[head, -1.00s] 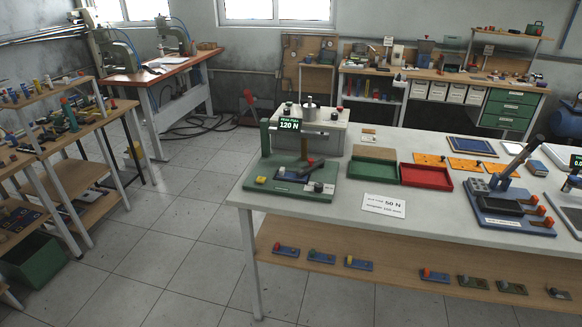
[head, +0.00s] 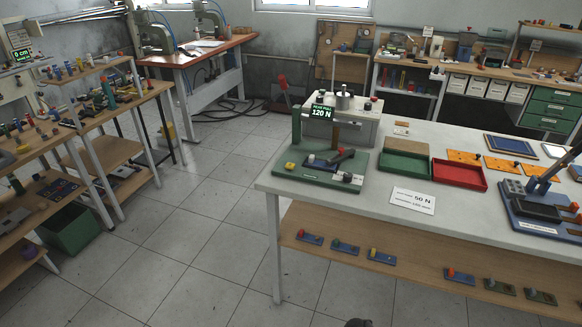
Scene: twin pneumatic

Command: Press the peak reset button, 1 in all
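A green-based test station (head: 320,178) stands on the near left corner of the white table (head: 410,180). Its small display (head: 321,112) reads 120 N under a blurred top line. A yellow button (head: 290,166) is at the left front of the base. A small block with a dark button (head: 347,177) is at the right front. I cannot read which button is the peak reset. My gripper is not in view; a small dark shape at the bottom edge may be part of my arm.
A sign reading 50 N (head: 412,200) lies near the table's front edge. Green (head: 404,167) and red (head: 458,174) trays stand to its back. Wooden shelves (head: 110,110) with small parts line the left. The tiled floor (head: 190,250) between them is clear.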

